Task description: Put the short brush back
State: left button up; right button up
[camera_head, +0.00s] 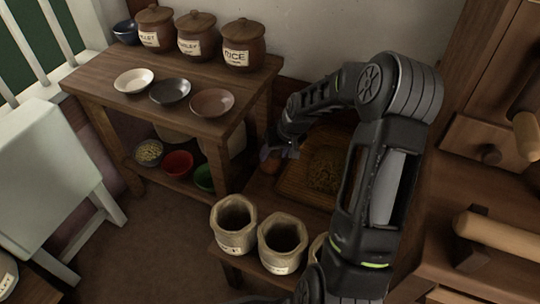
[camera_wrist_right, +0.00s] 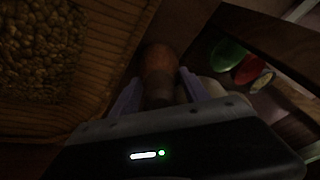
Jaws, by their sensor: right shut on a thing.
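My right gripper (camera_head: 279,151) reaches down beside the wooden tray, at the right end of the shelf table. In the right wrist view its two pale fingers (camera_wrist_right: 158,90) are shut on the short brush (camera_wrist_right: 158,66), a dark reddish-brown rounded thing. Only a small part of the brush (camera_head: 268,158) shows in the head view, and its bristles cannot be made out. I cannot tell whether it touches the surface below. My left gripper is out of view.
A wooden tray of grain (camera_head: 292,181) lies beside the gripper, also in the wrist view (camera_wrist_right: 112,58). The shelf table (camera_head: 110,72) holds lidded jars and bowls. Drawers (camera_head: 470,140) are at right.

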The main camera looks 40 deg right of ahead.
jog(key=shift+w+a+g+h+b, duration=0.25)
jog(key=shift+w+g+b, duration=0.1)
jog(key=shift+w+g, duration=0.15)
jog(key=shift+w+a+g+h+b, duration=0.15)
jog(key=shift+w+g+h+b, duration=0.15)
jog(key=shift+g, duration=0.3)
jog(key=shift+s+d+f+b, duration=0.1)
jog(key=shift+f+b, duration=0.4)
jog(key=shift+f, duration=0.15)
jog(key=o, duration=1.3)
